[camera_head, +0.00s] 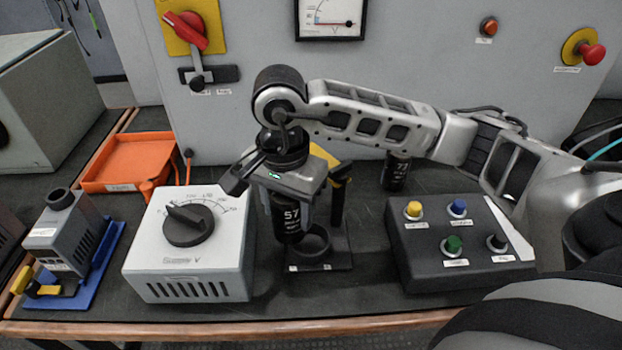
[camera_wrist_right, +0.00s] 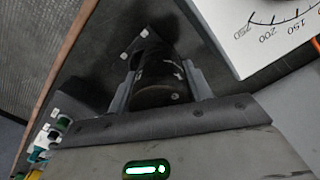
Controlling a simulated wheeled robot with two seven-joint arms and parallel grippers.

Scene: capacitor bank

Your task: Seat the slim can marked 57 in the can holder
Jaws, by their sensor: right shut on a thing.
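The slim black can marked 57 (camera_head: 290,222) is in the jaws of my right gripper (camera_head: 286,196), roughly upright with its lower end free. In the right wrist view the can (camera_wrist_right: 158,78) lies between the two fingers of my gripper (camera_wrist_right: 158,88). The can holder (camera_head: 338,262) is a black plate with a round ring, standing on the bench just right of the can's lower end. The ring looks open and empty; the can hides its left part. I cannot tell the exact gap between them. My left gripper is out of view.
A grey dial box (camera_head: 190,285) stands close left of the can. A button box (camera_head: 460,272) stands to the right. Another black can (camera_head: 396,172) stands behind, under my right arm. An orange tray (camera_head: 128,158) lies at the back left.

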